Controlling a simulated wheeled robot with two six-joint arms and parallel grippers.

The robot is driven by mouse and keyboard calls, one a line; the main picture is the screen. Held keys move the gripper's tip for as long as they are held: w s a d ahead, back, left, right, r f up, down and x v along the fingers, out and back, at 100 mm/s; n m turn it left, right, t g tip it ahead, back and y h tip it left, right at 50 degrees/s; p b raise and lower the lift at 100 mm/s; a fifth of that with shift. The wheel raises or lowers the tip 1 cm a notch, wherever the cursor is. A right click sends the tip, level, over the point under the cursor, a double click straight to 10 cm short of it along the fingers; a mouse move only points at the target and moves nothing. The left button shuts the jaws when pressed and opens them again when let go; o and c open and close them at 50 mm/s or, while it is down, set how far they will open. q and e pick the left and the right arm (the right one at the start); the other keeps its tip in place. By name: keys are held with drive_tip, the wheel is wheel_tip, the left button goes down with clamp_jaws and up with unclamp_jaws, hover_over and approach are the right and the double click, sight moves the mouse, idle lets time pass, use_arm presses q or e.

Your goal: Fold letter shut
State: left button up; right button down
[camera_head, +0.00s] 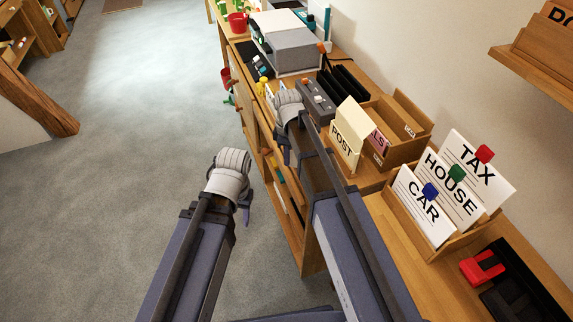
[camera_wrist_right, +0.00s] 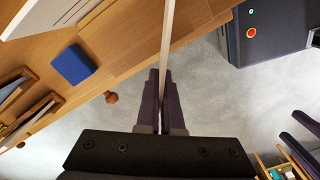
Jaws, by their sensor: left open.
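A thin pale sheet, likely the letter (camera_wrist_right: 167,35), is seen edge-on in the right wrist view. It runs from between the fingers of my right gripper (camera_wrist_right: 161,100), which are close together on it. In the head view my right gripper (camera_head: 284,150) is over the desk's front edge, mostly hidden by its own arm, and the letter cannot be made out there. My left gripper (camera_head: 245,203) is over the floor in front of the desk, open; its fingertips are mostly hidden.
A wooden tray marked POST (camera_head: 384,174) holds cream and pink papers. A rack (camera_head: 400,222) holds TAX, HOUSE and CAR cards. A red stapler-like object (camera_head: 482,268) and a grey machine (camera_head: 290,49) are on the desk. The floor (camera_head: 110,190) at left is clear.

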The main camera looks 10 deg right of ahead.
drive_tip(key=w+d+m, duration=0.2)
drive_tip(key=w+m, duration=0.1)
drive_tip(key=w+d+m, duration=0.1)
drive_tip(key=m, duration=0.1)
drive_tip(key=shift+w+d, duration=0.3)
drive_tip(key=shift+w, duration=0.05)
drive_tip(key=shift+w+d+m, duration=0.5)
drive_tip(key=shift+d+m, duration=0.25)
drive_tip(key=shift+m, duration=0.05)
drive_tip(key=shift+w+d, duration=0.25)
drive_tip(key=shift+d, duration=0.25)
drive_tip(key=c, duration=1.1)
unclamp_jaws()
drive_tip(key=shift+o, duration=0.2)
drive_tip(key=shift+r, duration=0.15)
